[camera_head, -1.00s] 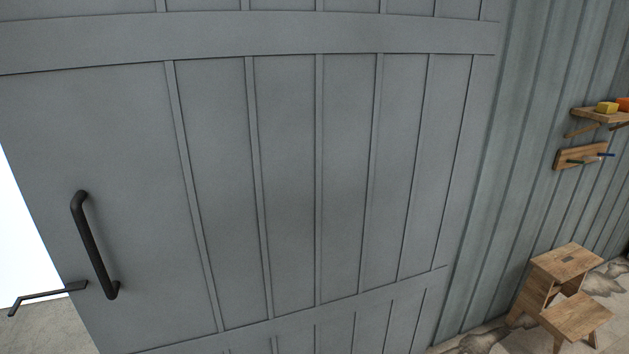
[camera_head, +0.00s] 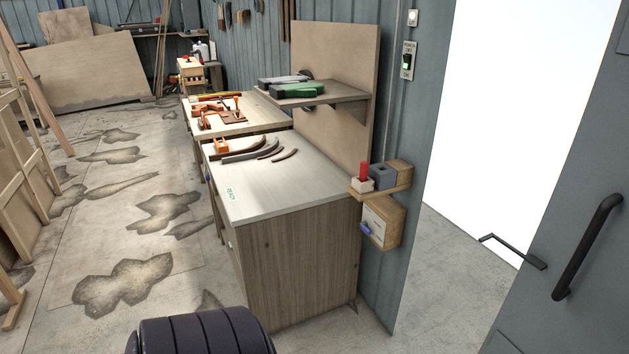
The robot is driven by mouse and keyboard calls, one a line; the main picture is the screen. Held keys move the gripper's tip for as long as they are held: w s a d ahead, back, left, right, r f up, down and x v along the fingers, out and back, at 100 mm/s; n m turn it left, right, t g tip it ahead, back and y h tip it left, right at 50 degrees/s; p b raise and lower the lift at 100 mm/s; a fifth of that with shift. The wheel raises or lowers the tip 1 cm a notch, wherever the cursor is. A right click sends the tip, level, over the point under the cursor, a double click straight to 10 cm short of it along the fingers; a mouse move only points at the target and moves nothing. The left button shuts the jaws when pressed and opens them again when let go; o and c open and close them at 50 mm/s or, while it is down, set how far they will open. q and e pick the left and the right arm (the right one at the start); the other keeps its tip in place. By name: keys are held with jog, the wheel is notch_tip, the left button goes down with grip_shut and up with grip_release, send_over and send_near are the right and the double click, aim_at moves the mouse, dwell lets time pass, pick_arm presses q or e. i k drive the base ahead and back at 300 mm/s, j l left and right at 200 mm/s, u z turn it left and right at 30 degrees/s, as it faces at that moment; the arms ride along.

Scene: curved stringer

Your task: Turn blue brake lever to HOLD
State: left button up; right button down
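A small blue lever (camera_head: 366,229) shows low on the left side of a wooden box (camera_head: 383,221) with a pale front plate. The box is fixed to the end of the corrugated wall, just right of the workbench. The markings on the plate are too small to read, so I cannot tell which position the lever is in. Neither of my grippers is in view. A dark ribbed rounded part at the bottom edge looks like part of my own arm.
An open doorway and grey door (camera_head: 570,290) are at right.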

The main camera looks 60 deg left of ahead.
aim_at(363, 224)
jog(key=u, duration=1.7)
jog(key=i+j, duration=0.15)
jog(key=i, duration=0.35)
jog(key=i+j, duration=0.15)
jog(key=i, duration=0.4)
jog(key=i+j, duration=0.15)
jog(key=i, duration=0.35)
jog(key=i+j, duration=0.15)
jog(key=i, duration=0.4)
